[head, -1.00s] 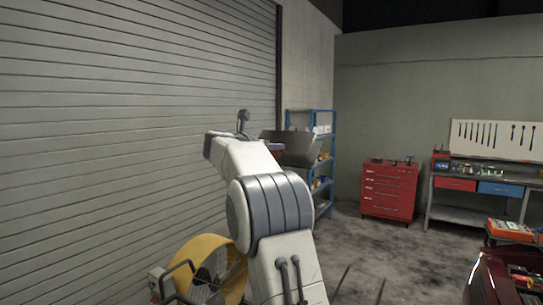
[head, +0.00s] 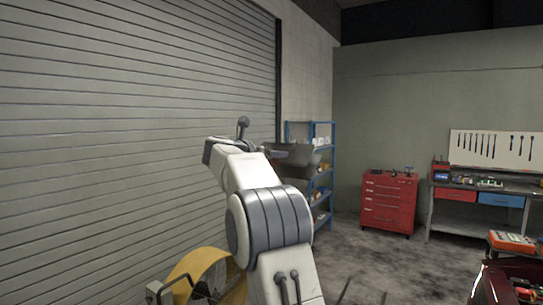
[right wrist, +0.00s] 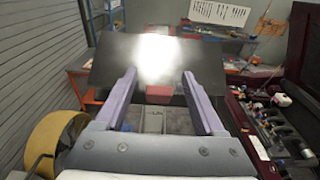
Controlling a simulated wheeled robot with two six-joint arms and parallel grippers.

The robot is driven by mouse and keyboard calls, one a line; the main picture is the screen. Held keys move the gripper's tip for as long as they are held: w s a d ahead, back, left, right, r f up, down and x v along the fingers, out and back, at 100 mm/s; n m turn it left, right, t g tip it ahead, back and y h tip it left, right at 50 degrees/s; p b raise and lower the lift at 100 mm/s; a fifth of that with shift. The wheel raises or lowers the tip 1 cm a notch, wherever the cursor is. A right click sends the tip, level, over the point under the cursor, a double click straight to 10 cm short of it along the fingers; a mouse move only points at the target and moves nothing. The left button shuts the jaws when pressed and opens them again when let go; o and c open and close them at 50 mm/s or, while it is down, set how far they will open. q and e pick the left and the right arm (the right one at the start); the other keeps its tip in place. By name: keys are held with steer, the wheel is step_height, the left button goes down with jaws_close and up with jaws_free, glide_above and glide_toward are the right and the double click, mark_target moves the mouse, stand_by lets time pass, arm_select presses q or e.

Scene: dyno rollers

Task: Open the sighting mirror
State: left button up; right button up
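What appears to be the sighting mirror is a dark, glossy flat panel (right wrist: 150,62) with a bright glare, ahead of my right gripper in the right wrist view. In the head view a grey panel (head: 300,158), likely the same one, shows behind my arm, partly hidden. My right gripper (right wrist: 158,75) is open, its two purple-grey fingers wide apart. The fingertips overlap the panel's lower part in the picture; I cannot tell if they touch it. My left gripper is not in view.
A yellow drum fan (head: 208,275) stands at lower left by the roller shutter (head: 120,150). A blue shelf (head: 325,180), red tool cabinet (head: 388,200) and workbench (head: 480,188) stand at the back. A dark red open car part (right wrist: 285,130) with engine parts lies right.

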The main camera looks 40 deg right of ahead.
steer(key=shift+f, duration=0.15)
steer(key=shift+a, duration=0.25)
steer(key=b+v, duration=0.5)
steer(key=v, duration=0.5)
